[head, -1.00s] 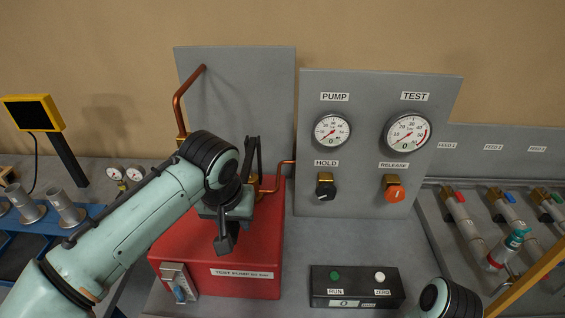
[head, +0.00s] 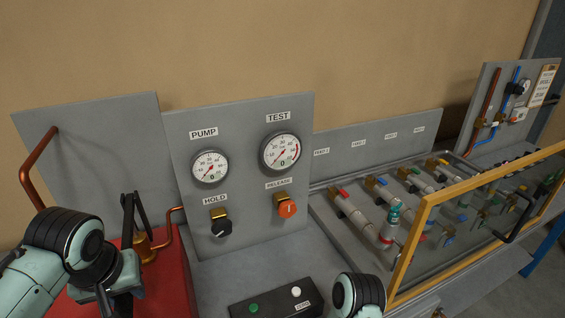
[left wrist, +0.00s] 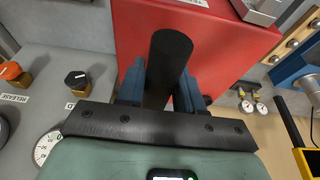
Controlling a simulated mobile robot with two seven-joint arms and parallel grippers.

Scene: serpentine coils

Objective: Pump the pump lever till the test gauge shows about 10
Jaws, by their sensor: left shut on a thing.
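The red test pump (head: 172,272) stands at the lower left of the head view, partly behind my left arm. My left gripper (head: 112,280) is over it, and its fingers (left wrist: 158,92) are shut on the black pump lever (left wrist: 170,55). The test gauge (head: 281,152) is the larger dial on the grey panel; its needle points lower left, close to the zero end. The pump gauge (head: 210,167) beside it also has its needle lower left. My right gripper is out of view; only part of my right arm shows at the bottom.
A black hold knob (head: 220,227) and an orange release knob (head: 287,208) sit below the gauges. A black box (head: 275,303) with green and white buttons lies in front. Pipes with valves (head: 350,212) and a yellow-framed clear guard (head: 410,245) stand to the right.

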